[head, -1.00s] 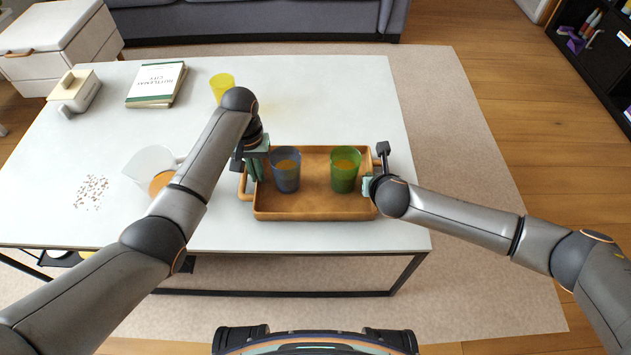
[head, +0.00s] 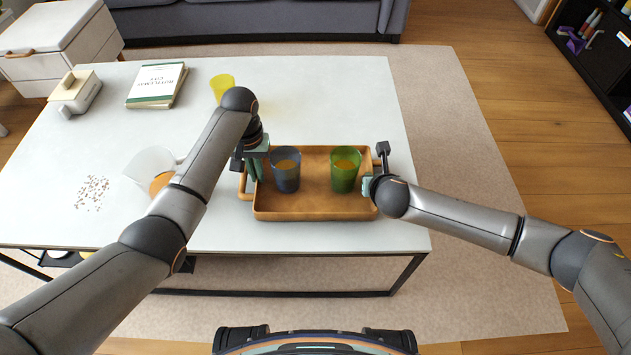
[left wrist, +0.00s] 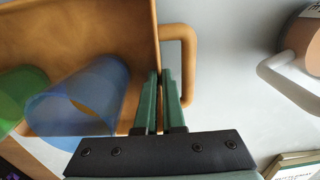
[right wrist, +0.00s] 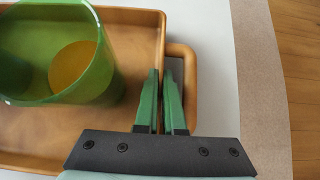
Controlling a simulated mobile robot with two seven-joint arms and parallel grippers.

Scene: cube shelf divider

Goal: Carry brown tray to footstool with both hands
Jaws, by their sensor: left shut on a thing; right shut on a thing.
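The brown tray (head: 315,207) is on the white table near its front right. Whether the tray touches the table is hard to tell.
On the white table (head: 330,90) are a yellow cup (head: 221,85), a book (head: 156,84), a clear pitcher (head: 150,168) with orange liquid, scattered crumbs (head: 91,192) and a light box-shaped container (head: 75,92). A grey sofa (head: 250,20) stands behind. No footstool is clearly seen.

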